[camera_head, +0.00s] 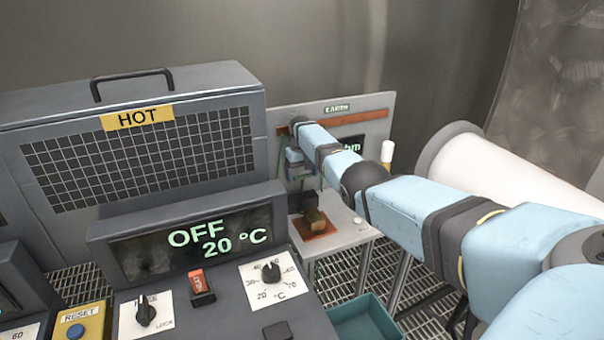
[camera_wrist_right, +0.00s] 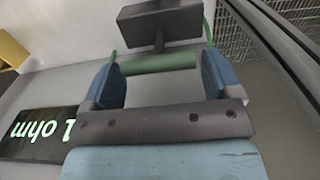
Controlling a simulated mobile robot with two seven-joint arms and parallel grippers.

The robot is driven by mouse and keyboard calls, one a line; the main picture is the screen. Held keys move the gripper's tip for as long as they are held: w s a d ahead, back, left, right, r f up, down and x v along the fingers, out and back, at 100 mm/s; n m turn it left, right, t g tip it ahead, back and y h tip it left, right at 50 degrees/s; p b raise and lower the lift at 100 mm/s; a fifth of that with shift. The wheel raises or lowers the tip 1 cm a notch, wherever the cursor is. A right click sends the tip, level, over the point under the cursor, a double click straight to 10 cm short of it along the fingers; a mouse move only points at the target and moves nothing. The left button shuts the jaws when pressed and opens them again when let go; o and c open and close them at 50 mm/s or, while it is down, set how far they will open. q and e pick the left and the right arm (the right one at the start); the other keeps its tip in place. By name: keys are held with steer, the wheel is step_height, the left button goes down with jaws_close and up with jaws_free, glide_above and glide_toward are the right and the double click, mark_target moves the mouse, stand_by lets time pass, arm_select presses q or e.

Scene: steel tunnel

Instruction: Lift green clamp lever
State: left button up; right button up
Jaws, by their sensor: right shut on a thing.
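The green clamp lever (camera_wrist_right: 158,64) shows in the right wrist view as a green crossbar with thin green side arms, beside a dark grey block on a short stem (camera_wrist_right: 160,22). My right gripper (camera_wrist_right: 163,76) has its blue fingers at either end of the green bar and is shut on it. In the head view my right arm reaches in from the right to the earth panel (camera_head: 374,107), and the right gripper (camera_head: 296,165) is small there, below the orange-brown strip. The lever is mostly hidden by the gripper in that view. My left gripper is not in view.
A grey HOT box (camera_head: 262,107) with a mesh front and an OFF 20 °C display (camera_head: 190,244) stands at left. A small white table (camera_head: 345,228) with a brown pad stands below the gripper. A teal bin (camera_head: 365,318) is on the grated floor. A pale cylinder (camera_head: 520,170) lies behind my arm.

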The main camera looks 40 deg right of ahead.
steer(key=o, duration=0.9)
steer(key=shift+o, duration=1)
steer(key=shift+w+f, duration=0.2)
steer(key=shift+f, duration=0.05)
step_height(320, 180, up, 14)
steer(key=shift+w+f, duration=0.1)
